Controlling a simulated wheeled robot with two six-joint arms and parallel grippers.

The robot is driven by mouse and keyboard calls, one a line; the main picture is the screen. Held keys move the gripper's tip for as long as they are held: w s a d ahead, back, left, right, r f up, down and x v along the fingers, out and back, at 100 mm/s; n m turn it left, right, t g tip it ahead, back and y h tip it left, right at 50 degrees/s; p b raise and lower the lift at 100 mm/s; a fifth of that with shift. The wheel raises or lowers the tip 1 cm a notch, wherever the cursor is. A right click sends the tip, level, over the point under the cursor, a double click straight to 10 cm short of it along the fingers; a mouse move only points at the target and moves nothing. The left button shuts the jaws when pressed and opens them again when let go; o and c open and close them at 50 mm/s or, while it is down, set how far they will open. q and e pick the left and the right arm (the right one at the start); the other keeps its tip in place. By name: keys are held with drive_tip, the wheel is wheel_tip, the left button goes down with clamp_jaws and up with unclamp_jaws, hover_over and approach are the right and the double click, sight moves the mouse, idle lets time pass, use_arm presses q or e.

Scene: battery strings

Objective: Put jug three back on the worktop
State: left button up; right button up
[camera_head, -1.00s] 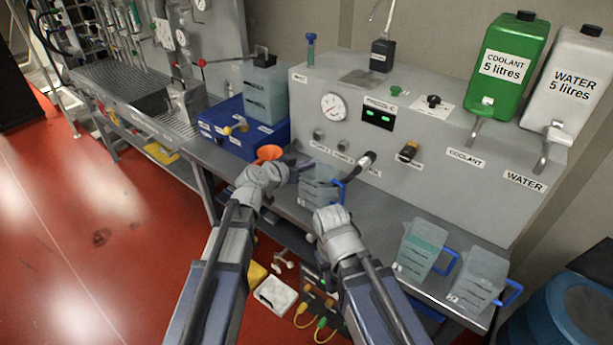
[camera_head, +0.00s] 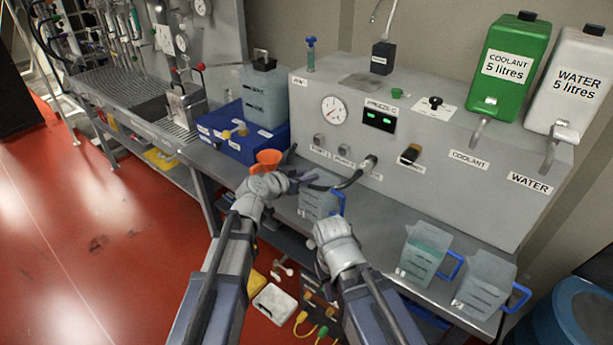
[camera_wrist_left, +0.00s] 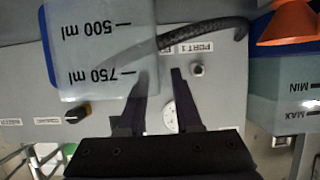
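Three clear jugs with blue handles show in the head view. One jug (camera_head: 316,203) is by the worktop's (camera_head: 385,215) front edge, beyond my grippers; whether it touches the worktop is unclear. It also shows large and inverted in the left wrist view (camera_wrist_left: 95,55), marked 500 and 750 ml. Two others (camera_head: 424,252) (camera_head: 484,285) stand at the right, the first with greenish liquid. I see no numbers on them. My left gripper (camera_wrist_left: 160,100) is open and empty, one finger overlapping the near jug's image. My right gripper (camera_head: 335,236) is below that jug; its fingers are hidden.
A black hose (camera_head: 350,182) runs from the panel (camera_head: 440,135) leftward behind the near jug. A blue box (camera_head: 240,140), an orange funnel (camera_head: 267,158) and a liquid tank (camera_head: 265,95) are at left. Worktop between near and right jugs is clear.

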use_arm(q)
drive_tip(key=shift+r, duration=0.15)
drive_tip(key=p+v, duration=0.5)
drive_tip(key=v, duration=0.7)
drive_tip(key=s+d+f+g+y, duration=0.2)
drive_tip(key=s+d+f+g, duration=0.5)
drive_tip(key=s+f, duration=0.35)
drive_tip(key=s+a+f+n+g+y, duration=0.3)
drive_tip(key=s+a+g+y, duration=0.1)
drive_tip(key=s+y, duration=0.3)
drive_tip(key=shift+s+a, duration=0.25)
drive_tip(key=shift+s, duration=0.75)
drive_tip(key=shift+d, duration=0.1)
